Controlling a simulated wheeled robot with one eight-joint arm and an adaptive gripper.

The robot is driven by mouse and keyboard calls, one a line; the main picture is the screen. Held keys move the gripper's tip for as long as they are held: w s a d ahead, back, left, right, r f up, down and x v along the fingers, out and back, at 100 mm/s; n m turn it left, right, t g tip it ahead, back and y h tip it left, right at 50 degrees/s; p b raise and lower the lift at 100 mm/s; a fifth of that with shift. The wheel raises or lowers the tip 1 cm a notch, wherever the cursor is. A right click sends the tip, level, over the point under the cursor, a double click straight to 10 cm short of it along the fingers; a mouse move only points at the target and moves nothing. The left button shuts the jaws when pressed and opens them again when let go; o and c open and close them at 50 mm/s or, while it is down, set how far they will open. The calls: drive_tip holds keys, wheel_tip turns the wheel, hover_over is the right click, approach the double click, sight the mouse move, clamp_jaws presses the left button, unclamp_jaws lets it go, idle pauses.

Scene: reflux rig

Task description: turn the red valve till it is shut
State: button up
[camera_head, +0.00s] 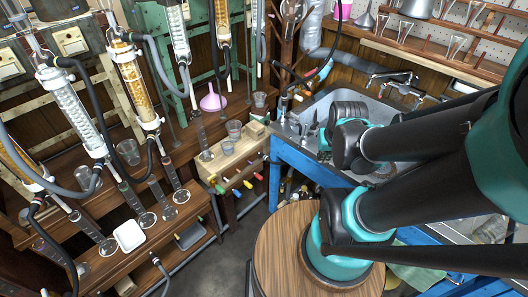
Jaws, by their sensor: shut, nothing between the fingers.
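A row of small coloured valve handles sticks out from the front of the pale wooden block (225,170), in the middle of the view. My arm comes in from the right, over the sink and the round wooden top. I cannot make out my gripper's fingers; nothing of mine is seen touching the valves.
Glass columns with hoses and flasks stand on wooden shelves at the left. A round wooden top (278,250) stands in front; some grey floor (230,250) is clear.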

drive_tip(key=o, duration=0.5)
drive_tip(key=shift+w, duration=0.1)
drive_tip(key=shift+c, duration=0.2)
drive_tip(key=o, duration=1.2)
drive_tip(key=w+r+n, duration=0.1)
drive_tip(key=w+r, duration=0.3)
drive_tip(key=w, duration=0.4)
drive_tip(key=w+r+n, duration=0.1)
drive_tip(key=w+r, duration=0.3)
drive_tip(key=w, duration=0.3)
drive_tip(key=shift+w+d+y, duration=0.2)
drive_tip(key=shift+w+y, duration=0.15)
drive_tip(key=shift+y, duration=0.05)
drive_tip(key=shift+o, duration=0.2)
drive_tip(key=w+r+n, duration=0.1)
drive_tip(key=w+r, duration=0.2)
drive_tip(key=w, duration=0.5)
drive_tip(key=shift+d+r+n+g, duration=0.3)
drive_tip(key=shift+d, duration=0.15)
wheel_tip(320, 180, up, 6)
drive_tip(key=n+y, duration=0.2)
drive_tip(key=n, duration=0.3)
hover_over(310, 73)
drive_tip(key=s+d, duration=0.5)
drive_tip(key=x, duration=1.7)
drive_tip(key=shift+s+a+f, duration=0.15)
drive_tip(key=shift+s+a, duration=0.15)
drive_tip(key=shift+n+g, duration=0.3)
drive_tip(key=c, duration=1.7)
